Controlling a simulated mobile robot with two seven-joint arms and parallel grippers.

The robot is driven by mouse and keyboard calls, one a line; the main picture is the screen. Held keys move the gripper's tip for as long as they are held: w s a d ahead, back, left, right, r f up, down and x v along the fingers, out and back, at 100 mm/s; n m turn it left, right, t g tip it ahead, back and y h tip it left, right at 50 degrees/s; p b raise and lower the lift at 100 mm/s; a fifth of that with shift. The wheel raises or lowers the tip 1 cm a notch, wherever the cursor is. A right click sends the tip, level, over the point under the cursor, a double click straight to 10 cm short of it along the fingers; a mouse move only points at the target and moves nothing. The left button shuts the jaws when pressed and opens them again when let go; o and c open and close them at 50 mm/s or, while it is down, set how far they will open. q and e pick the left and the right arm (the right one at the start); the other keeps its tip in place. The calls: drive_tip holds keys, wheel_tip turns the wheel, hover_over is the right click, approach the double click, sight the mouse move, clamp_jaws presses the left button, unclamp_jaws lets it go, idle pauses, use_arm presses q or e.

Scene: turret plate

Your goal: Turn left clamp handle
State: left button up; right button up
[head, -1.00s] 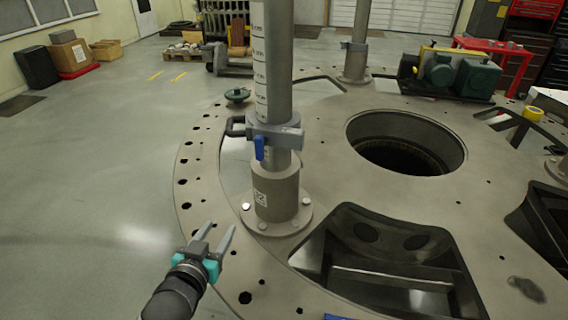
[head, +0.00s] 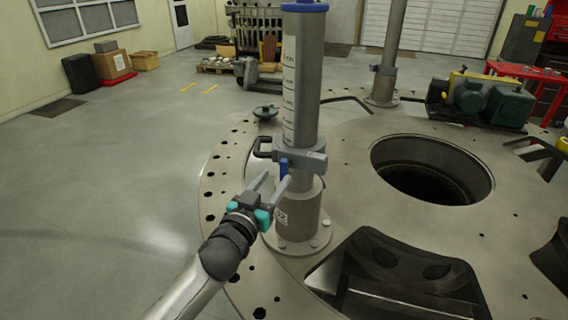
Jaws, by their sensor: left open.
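The left clamp (head: 311,161) is a grey collar around the near grey post (head: 303,80), which carries a measuring scale. A blue handle (head: 283,166) hangs down on the front of the clamp. My left gripper (head: 270,182) is open, with its two grey fingers pointing up toward the handle. The right finger's tip overlaps the lower end of the handle in the picture; I cannot tell if they touch. No object is between the fingers. My right gripper is out of view.
The post's flanged base (head: 298,235) is bolted to the round turret plate (head: 225,190). The plate has a large round hole (head: 430,170) and dark cutouts. A second post (head: 388,50) stands behind. A green motor unit (head: 485,100) sits at right.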

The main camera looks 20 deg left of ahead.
sight(283, 167)
use_arm(q)
drive_tip(key=shift+w+d, duration=0.2)
drive_tip(key=shift+w, duration=1.5)
drive_tip(key=shift+w+d, duration=0.15)
drive_tip(key=shift+w, duration=1.55)
clamp_jaws()
